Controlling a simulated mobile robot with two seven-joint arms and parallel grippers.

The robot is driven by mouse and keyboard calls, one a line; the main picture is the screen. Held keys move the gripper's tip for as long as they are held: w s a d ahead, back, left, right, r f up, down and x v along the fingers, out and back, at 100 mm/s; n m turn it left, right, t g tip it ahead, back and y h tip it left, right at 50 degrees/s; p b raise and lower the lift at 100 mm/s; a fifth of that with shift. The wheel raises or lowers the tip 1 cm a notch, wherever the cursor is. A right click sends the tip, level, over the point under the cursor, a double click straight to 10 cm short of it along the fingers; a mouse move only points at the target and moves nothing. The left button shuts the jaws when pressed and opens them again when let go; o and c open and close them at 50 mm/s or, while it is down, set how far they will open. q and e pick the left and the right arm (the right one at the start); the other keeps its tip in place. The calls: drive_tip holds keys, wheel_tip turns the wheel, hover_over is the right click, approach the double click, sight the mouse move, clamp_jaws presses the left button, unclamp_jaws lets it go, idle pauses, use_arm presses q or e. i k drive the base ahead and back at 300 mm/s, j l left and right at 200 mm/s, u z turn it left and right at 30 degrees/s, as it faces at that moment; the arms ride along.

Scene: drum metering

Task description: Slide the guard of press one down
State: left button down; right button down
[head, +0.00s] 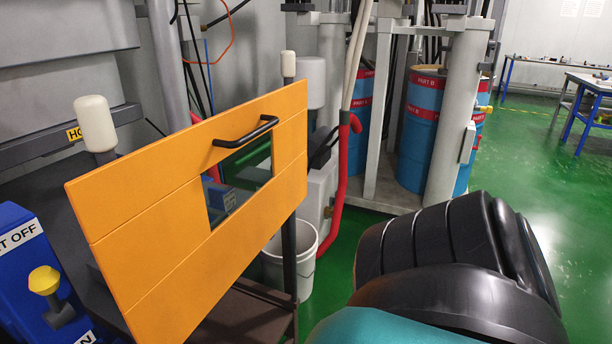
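An orange guard panel (165,235) fills the left half of the head view, standing upright and turned at an angle. It has a black bar handle (246,133) near its top edge and a small window (240,178) below the handle. Cream-coloured knobs show beyond its top edge, one at the left (95,123) and one at the right (288,64). Part of my arm, black and teal, fills the lower right, apart from the guard. Neither gripper shows, and nothing is seen touching the handle.
A blue box (30,250) with a yellow knob stands at the lower left. A white bucket (272,268) stands on the floor behind the guard. Blue and red drums (418,130) stand behind a grey column (460,110). Green floor is clear at the right, with blue-legged tables (590,88) beyond.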

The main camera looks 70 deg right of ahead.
sight(143, 214)
drive_tip(key=z, duration=1.65)
drive_tip(key=k+u, duration=0.25)
drive_tip(key=u, duration=0.15)
